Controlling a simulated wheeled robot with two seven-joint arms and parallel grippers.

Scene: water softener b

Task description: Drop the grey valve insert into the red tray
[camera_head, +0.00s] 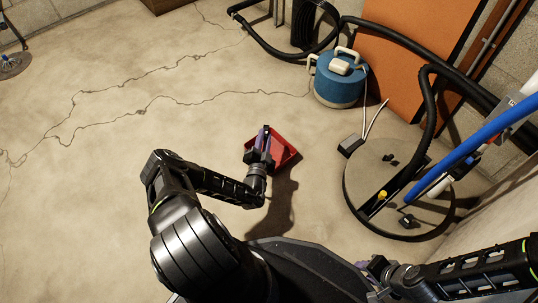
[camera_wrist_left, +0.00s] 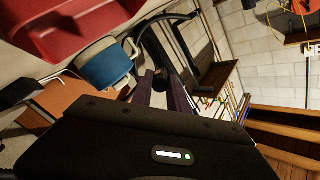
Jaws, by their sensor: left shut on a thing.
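The red tray (camera_head: 285,149) lies on the concrete floor in the middle of the head view. It also fills the upper left of the left wrist view (camera_wrist_left: 75,25). My left gripper (camera_head: 262,139), with purple fingers, is over the tray's left part in the head view. It is shut on a small dark thing between its fingers, which I take to be the grey valve insert; the fingers hide most of it. The wrist view shows the fingers (camera_wrist_left: 163,90) from behind. My right gripper (camera_head: 372,266) is at the lower right, partly hidden, its jaws unclear.
Blue and black hoses crowd the right side. The cracked floor at left (camera_head: 100,160) is free.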

